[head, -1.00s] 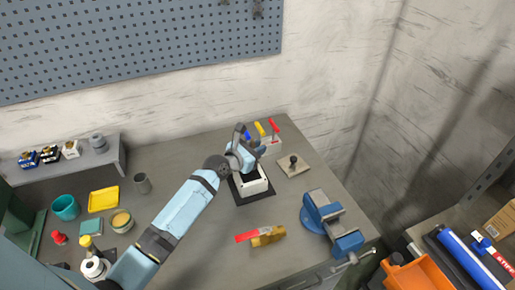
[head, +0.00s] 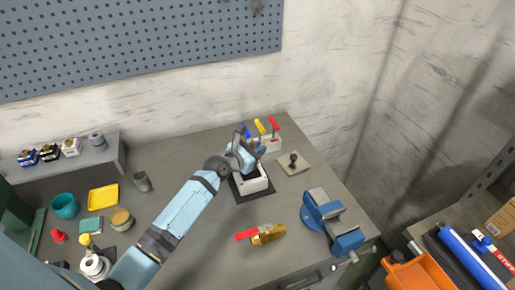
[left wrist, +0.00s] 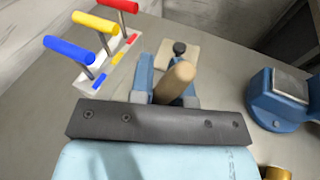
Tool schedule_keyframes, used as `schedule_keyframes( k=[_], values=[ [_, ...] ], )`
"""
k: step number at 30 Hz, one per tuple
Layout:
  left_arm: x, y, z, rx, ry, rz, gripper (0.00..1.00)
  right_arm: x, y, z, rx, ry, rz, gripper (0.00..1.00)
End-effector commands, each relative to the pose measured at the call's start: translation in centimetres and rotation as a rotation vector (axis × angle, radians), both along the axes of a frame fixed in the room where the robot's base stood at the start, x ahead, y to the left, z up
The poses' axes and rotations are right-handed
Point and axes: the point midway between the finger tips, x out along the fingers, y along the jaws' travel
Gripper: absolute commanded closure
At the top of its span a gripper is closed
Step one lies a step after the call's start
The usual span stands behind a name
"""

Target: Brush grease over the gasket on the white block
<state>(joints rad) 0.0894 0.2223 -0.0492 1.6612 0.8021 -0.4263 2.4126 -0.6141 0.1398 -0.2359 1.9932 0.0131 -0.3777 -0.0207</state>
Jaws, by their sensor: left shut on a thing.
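The white block (head: 255,186) sits on a dark mat (head: 242,196) near the middle of the bench. My left gripper (head: 252,160) is over the block and hides part of its top. In the left wrist view the left gripper (left wrist: 163,78) is shut on a wooden handle (left wrist: 174,84), seemingly the brush. Its bristles are hidden, and I cannot tell whether they touch the block. The gasket cannot be made out behind the gripper. A round tin with yellowish contents (head: 121,218), perhaps the grease, stands at the left. My right gripper is not in view.
A rack with blue, yellow and red handles (head: 268,144) stands behind the block. A plate with a black knob (head: 294,163) lies to the right. A blue vise (head: 330,216) is at the right edge. A red-handled brass tool (head: 265,235) lies in front.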

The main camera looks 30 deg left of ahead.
Motion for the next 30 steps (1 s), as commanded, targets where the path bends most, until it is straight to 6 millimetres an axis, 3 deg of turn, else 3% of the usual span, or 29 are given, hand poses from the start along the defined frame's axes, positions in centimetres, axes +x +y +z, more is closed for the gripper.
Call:
schedule_keyframes(
  k=[30],
  values=[
    [-2.0, 1.8, -0.1, -0.001, 0.001, 0.000, 1.00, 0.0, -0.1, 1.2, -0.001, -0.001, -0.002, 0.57]
  ],
)
